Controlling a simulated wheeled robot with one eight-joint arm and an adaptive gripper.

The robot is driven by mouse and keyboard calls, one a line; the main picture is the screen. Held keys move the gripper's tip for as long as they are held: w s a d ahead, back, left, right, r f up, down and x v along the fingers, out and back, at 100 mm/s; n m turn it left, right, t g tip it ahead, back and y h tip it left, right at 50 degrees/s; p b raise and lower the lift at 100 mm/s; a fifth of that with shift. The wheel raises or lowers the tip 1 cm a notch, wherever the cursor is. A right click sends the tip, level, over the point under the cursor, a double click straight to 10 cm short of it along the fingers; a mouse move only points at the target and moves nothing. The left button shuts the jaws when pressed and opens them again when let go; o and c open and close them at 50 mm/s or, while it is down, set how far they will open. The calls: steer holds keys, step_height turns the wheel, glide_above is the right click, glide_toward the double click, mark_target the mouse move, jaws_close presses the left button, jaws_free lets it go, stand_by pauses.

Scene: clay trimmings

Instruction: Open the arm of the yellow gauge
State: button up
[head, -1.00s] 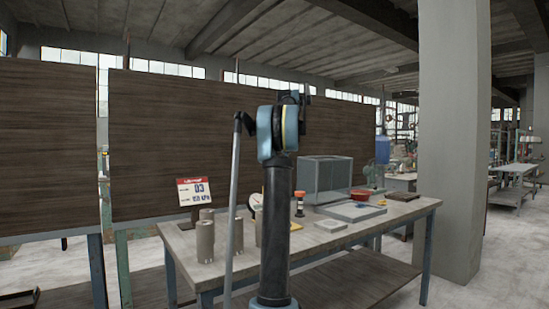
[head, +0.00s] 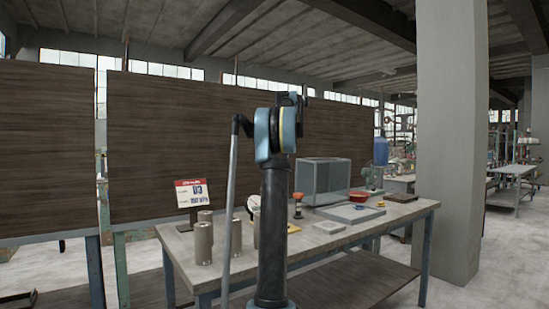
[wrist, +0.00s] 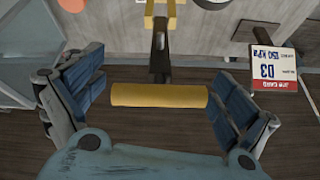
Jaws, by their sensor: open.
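In the wrist view, a yellow cylindrical bar (wrist: 158,95) sits crosswise at the end of a dark arm (wrist: 160,52). The arm leads up to a yellow frame (wrist: 165,14) at the top edge, which looks like part of the yellow gauge; the rest is cut off. In the head view, my own arm hides most of the gauge area and my gripper cannot be made out.
The worktable (head: 340,241) carries grey cylinders (head: 204,243), a card sign (head: 191,194), a glass box (head: 325,180), a red bowl (head: 359,196) and a grey slab (head: 350,213). In the wrist view, the sign (wrist: 273,70) stands right of my fingers and the glass box (wrist: 22,50) left.

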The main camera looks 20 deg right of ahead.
steer(key=v, duration=1.1)
steer(key=shift+r, duration=0.4)
steer(key=shift+s, duration=0.15)
steer(key=s+a+f+g, duration=0.2)
steer(key=s+a+f, duration=1.7)
steer(key=s+a, duration=0.1)
steer(key=s+a+f, duration=0.2)
steer(key=s+f, duration=0.7)
steer(key=f, duration=0.3)
steer(key=s+a+f+h, duration=0.1)
steer(key=s+a+f, duration=0.2)
steer(key=s+f, duration=0.6)
steer(key=s+a+f+g, duration=0.1)
steer(key=s+a+f, duration=0.1)
steer(key=s+f, duration=0.7)
step_height(320, 180, down, 6)
steer(key=shift+s+a+f+m, duration=0.2)
steer(key=shift+s+a+m, duration=0.1)
steer(key=shift+a, duration=0.05)
